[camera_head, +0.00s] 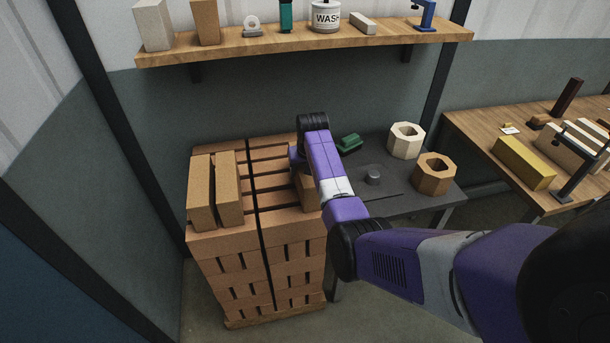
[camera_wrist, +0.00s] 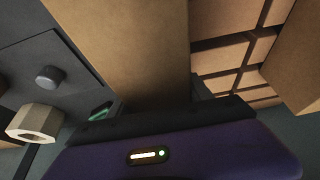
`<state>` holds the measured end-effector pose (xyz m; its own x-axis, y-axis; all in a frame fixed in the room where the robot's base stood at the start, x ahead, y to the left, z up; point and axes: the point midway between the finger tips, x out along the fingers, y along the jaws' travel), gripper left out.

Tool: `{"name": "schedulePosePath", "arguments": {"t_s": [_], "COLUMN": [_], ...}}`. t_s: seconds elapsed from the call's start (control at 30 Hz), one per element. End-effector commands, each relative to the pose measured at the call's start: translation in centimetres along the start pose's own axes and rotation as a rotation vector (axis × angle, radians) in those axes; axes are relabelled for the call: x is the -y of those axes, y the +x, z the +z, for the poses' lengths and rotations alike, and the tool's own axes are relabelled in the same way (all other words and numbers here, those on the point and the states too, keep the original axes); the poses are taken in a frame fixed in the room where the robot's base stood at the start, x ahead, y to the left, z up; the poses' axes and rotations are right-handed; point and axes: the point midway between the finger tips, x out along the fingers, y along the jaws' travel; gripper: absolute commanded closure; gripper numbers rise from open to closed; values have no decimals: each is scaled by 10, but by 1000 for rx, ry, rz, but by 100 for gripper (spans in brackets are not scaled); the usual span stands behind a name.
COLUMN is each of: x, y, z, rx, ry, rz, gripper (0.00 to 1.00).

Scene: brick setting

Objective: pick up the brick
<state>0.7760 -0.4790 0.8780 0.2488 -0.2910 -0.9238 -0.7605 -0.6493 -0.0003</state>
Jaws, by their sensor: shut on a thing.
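A tan brick (camera_head: 307,193) is at the right side of the brick stack (camera_head: 262,262), partly hidden behind my arm. My gripper (camera_head: 297,160) is at its upper end and is shut on it. The held brick fills the upper middle of the wrist view (camera_wrist: 135,45); its lower end is out of that frame. I cannot tell whether it touches the stack. Two more tan bricks, one at the left edge (camera_head: 201,195) and one beside it (camera_head: 229,178), stand on the stack's left side. The fingertips are mostly hidden.
A dark strap (camera_head: 257,215) runs over the stack. A grey table to the right holds a cream hexagonal block (camera_head: 406,141), a brown one (camera_head: 434,174) and a green object (camera_head: 348,142). A wooden shelf (camera_head: 300,42) hangs above; a wooden workbench (camera_head: 470,130) stands at right.

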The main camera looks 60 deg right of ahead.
Motion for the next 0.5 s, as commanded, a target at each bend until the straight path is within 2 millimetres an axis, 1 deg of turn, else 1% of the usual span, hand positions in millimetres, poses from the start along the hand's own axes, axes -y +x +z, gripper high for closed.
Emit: {"name": "schedulePosePath", "arguments": {"t_s": [0.03, 0.07, 0.1, 0.17, 0.37, 0.5], "x": [0, 0, 0, 0, 0, 0], "y": [0, 0, 0, -3, -3, -8], "z": [0, 0, 0, -4, -4, -6], "rx": [0, 0, 0, -7, -7, -8], "ry": [0, 0, 0, 0, 1, 0], "rz": [0, 0, 0, 0, 0, 0], "gripper": [93, 99, 100, 100, 100, 100]}}
